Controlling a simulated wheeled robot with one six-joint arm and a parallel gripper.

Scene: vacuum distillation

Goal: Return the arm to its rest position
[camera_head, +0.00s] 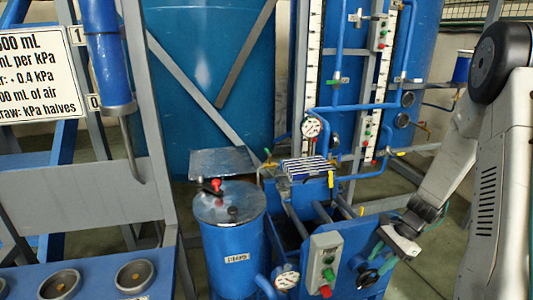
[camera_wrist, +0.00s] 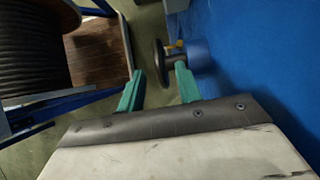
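My gripper (camera_head: 372,264) is at the lower right in the head view, in front of the blue pump unit (camera_head: 345,272). My arm reaches down to it from the right edge. In the wrist view, the two green fingers of my gripper (camera_wrist: 160,82) are apart with nothing between them. A dark round disc (camera_wrist: 161,62) on a blue cylindrical fitting (camera_wrist: 198,54) lies just beyond the fingertips. I cannot tell whether the right finger touches the fitting.
A grey control box (camera_head: 325,262) with buttons is left of my gripper. A blue lidded drum (camera_head: 235,245) and a pressure gauge (camera_head: 286,277) stand farther left. In the wrist view, a large cable reel (camera_wrist: 35,45) is at upper left and a blue wall (camera_wrist: 265,60) at right.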

